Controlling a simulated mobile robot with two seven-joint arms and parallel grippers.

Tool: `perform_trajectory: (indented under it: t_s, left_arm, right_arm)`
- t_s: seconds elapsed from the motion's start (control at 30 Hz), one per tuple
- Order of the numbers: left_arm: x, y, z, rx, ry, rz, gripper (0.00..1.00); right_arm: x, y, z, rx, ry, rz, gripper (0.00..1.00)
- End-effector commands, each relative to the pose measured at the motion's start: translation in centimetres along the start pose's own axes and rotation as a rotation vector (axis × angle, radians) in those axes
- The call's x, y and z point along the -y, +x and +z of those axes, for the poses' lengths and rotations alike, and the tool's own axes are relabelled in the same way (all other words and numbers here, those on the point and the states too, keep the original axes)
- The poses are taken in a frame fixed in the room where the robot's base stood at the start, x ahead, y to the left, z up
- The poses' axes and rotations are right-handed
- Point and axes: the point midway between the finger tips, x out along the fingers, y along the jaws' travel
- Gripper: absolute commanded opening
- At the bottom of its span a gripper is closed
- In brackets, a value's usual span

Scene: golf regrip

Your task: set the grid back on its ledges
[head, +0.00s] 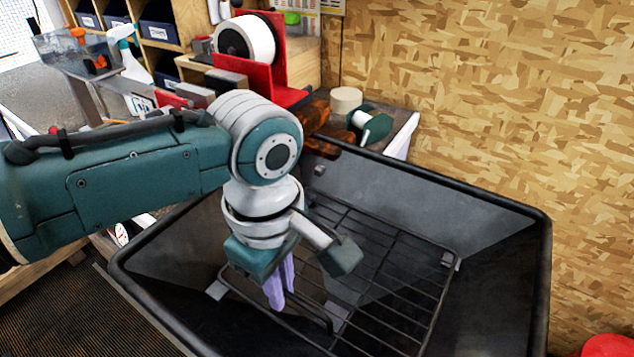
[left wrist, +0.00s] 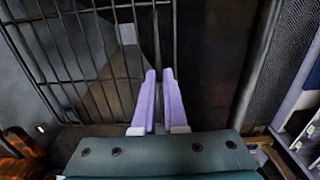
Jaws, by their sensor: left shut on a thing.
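The grid (head: 385,275) is a dark wire rack inside a deep black basin (head: 548,235). Small grey ledges show on the basin walls, one at the left (head: 216,290) and one at the right (head: 449,260) by the grid's edge. I cannot tell whether the grid rests on them. My left gripper (head: 278,302), with lilac fingers, points down into the basin at the grid's left side. In the left wrist view, its fingers (left wrist: 160,72) are shut on an edge bar of the grid (left wrist: 95,45). My wrist hides part of the grid. My right gripper is out of view.
A bench behind the basin holds a white spool (head: 246,40) on a red stand, a green-and-white reel (head: 371,125) and an orange-brown object (head: 318,118) near the rim. A wooden chipboard wall (head: 500,90) stands behind and right. The basin's right part is clear.

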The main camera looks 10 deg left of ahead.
Motion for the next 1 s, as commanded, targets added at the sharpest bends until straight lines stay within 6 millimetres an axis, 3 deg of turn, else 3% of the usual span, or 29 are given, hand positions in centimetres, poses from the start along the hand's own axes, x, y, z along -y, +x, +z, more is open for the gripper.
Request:
perform_trajectory:
  t_s: [1.0]
  left_arm:
    - [0.0,1.6,0.1,0.002,0.001,0.002,0.00]
  right_arm:
    - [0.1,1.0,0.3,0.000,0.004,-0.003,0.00]
